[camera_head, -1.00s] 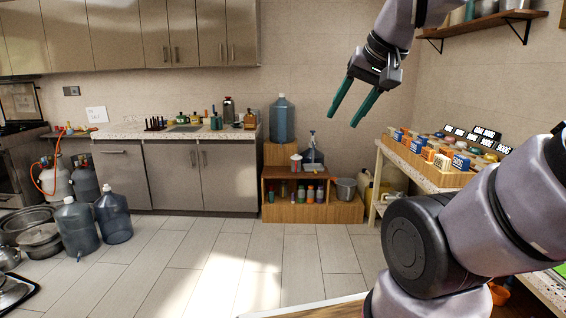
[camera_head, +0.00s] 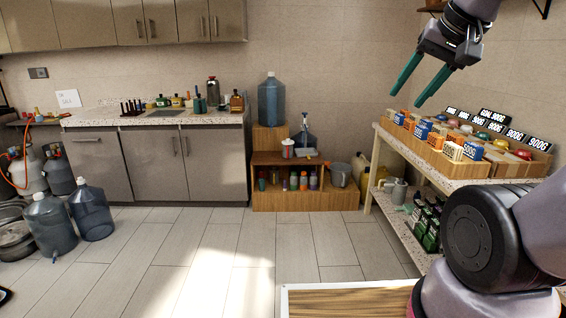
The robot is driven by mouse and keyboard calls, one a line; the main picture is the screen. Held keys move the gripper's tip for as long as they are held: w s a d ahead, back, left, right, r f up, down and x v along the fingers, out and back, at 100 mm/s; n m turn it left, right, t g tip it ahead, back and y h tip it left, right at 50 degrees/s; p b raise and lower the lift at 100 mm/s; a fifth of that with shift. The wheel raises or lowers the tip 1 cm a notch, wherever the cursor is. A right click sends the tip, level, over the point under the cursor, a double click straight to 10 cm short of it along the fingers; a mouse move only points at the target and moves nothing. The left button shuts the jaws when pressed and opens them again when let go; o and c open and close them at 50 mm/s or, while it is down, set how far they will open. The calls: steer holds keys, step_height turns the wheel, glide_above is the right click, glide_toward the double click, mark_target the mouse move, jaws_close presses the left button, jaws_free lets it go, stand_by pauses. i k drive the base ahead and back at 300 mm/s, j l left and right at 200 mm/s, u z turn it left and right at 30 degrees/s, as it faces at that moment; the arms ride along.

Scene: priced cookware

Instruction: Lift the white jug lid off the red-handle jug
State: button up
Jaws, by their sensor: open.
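My gripper (camera_head: 405,100) is high at the upper right, with its two teal fingers spread apart and nothing between them. It hangs in front of the back wall, above and left of the goods shelf. I cannot make out a red-handle jug or a white jug lid for certain. A small white container with some red (camera_head: 288,148) stands on the wooden step stand, too small to identify. A grey jug-like vessel (camera_head: 397,191) is on the lower level of the right shelf; no red handle shows on it.
The right shelf (camera_head: 408,178) carries boxes and price signs, with dark green bottles (camera_head: 428,225) below. The wooden stand (camera_head: 300,201) holds a large blue bottle (camera_head: 271,102). A wooden tabletop (camera_head: 350,302) is at the bottom. Big bottles (camera_head: 92,212) stand left; the middle floor is clear.

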mark_target(288, 142)
steer(key=i, duration=4.25)
steer(key=i+z, duration=0.25)
steer(key=i, duration=0.25)
steer(key=i+j+z, duration=0.25)
steer(key=i, duration=0.2)
